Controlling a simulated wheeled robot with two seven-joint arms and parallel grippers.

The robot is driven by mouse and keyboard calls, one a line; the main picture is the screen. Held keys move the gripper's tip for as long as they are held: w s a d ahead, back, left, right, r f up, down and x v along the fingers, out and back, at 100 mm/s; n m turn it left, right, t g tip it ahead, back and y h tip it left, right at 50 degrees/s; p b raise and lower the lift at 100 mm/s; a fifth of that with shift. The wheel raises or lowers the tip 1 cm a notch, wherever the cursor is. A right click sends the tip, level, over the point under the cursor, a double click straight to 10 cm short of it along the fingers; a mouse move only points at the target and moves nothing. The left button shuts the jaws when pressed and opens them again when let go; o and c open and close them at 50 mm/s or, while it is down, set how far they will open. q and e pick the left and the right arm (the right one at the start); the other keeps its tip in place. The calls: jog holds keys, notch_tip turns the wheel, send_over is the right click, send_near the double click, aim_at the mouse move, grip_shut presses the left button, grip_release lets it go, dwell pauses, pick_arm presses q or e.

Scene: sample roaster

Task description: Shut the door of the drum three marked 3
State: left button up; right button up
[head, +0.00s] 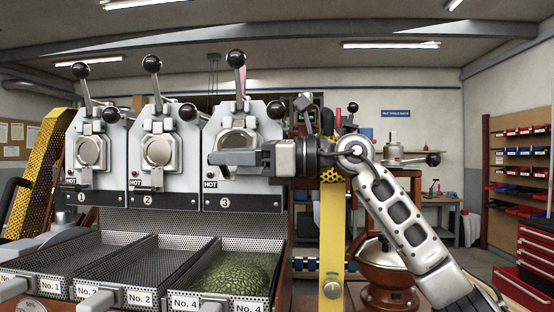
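Drum three (213,199), marked 3, is the right one of the roaster's drum fronts. Its door area (239,138) looks wider and darker than the round silver doors of drums 1 and 2. My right gripper (222,158) lies across its lower part and hides some of it, so I cannot tell how far the door is open. A tall lever with a black ball (236,59) rises above this front. My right gripper points left, seen side-on; its finger gap does not show, and I cannot tell whether it touches the door. My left gripper is not in view.
Drum 1 (81,197) and drum 2 (148,199) stand to the left, with ball-topped levers. Below are perforated trays; the right one (262,244) holds green beans. A yellow post (332,230) stands right of the drums, behind my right arm. A red tool cabinet (524,270) is far right.

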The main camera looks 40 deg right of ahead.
jog(key=b+v, duration=0.6)
jog(key=v, duration=0.8)
pick_arm(q)
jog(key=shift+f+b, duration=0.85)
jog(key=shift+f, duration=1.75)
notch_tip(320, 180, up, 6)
jog(key=p, duration=0.6)
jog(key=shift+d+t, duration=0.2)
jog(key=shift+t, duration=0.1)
pick_arm(e)
jog(key=s+a+r, duration=0.3)
jog(key=r, duration=0.3)
jog(key=shift+s+a, duration=0.3)
jog(key=shift+s, duration=0.1)
